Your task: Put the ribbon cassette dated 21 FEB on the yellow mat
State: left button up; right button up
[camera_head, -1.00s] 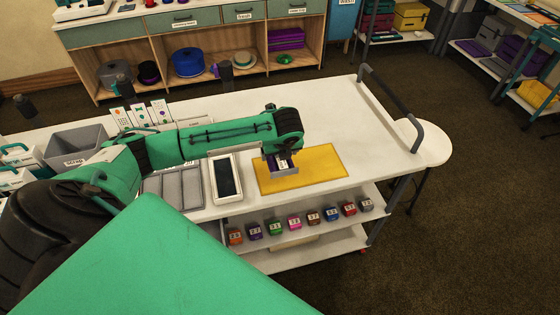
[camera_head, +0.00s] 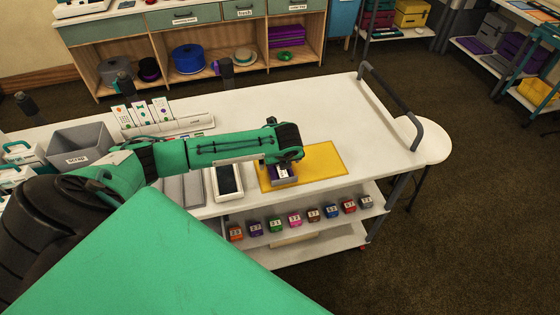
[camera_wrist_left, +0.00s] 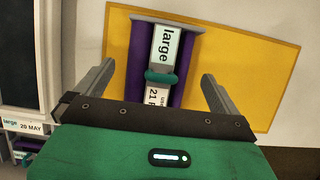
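The purple ribbon cassette (camera_head: 283,175) lies on the left part of the yellow mat (camera_head: 325,160). In the left wrist view the cassette (camera_wrist_left: 166,45) has a white label reading "large" and "21 F"; the rest of the date is hidden behind my gripper body. A teal band crosses it. My left gripper (camera_wrist_left: 158,70) is open, with one finger on each side of the cassette and a visible gap on both sides. In the head view my left wrist is just above and behind the cassette, and its fingers are hidden. My right gripper is not in view.
A framed dark-screen device (camera_head: 229,181) and a grey divided tray (camera_head: 180,189) stand left of the mat. A grey bin (camera_head: 82,146) is farther left. Several numbered small blocks sit on the shelf below. The table right of the mat is clear up to the rail (camera_head: 393,108).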

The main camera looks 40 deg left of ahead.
pick_arm(q)
jog(key=shift+r, duration=0.1)
jog(key=b+v, duration=0.1)
jog(key=v, duration=1.1)
jog(key=shift+b, duration=0.4)
